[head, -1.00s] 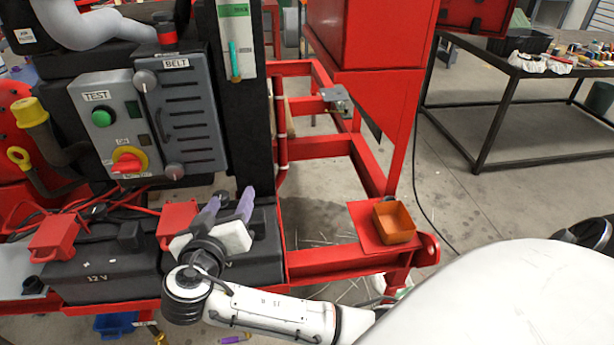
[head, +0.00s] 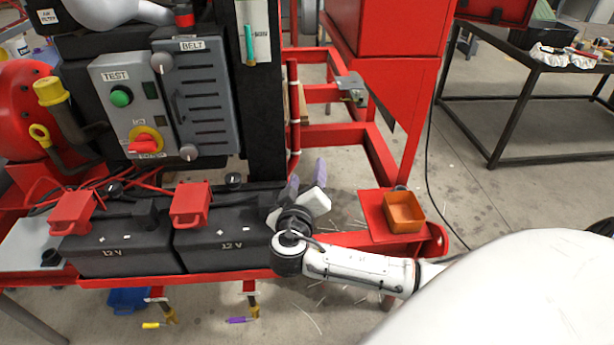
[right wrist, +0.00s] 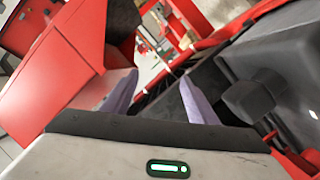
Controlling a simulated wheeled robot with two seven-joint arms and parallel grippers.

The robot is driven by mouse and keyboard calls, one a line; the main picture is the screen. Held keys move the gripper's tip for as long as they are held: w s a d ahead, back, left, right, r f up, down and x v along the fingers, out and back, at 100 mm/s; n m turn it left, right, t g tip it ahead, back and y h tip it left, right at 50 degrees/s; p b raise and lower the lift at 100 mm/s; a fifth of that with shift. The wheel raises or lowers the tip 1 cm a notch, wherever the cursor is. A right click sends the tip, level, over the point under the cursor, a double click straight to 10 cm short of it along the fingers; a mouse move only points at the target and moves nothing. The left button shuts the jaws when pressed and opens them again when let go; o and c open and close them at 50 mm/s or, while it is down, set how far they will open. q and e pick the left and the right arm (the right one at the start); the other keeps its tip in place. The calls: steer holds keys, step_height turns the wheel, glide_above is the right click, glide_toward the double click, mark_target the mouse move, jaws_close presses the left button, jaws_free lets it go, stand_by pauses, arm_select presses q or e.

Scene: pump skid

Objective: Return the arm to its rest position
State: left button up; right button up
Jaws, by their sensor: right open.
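My right gripper (head: 306,182) is open and empty in the head view. Its two purple fingers point away from me, just right of the right-hand 12 V battery. In the right wrist view the fingers of my right gripper (right wrist: 160,98) stand apart with nothing between them. My right arm comes in from the lower right, in front of the red frame. My left gripper is not in view.
Two black 12 V batteries, left (head: 120,248) and right (head: 222,238), sit on the red skid. An orange tray (head: 404,212) stands on a red plate at right. A grey control panel (head: 128,105) rises behind. Open floor lies at right.

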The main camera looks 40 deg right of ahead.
stand_by(0.6)
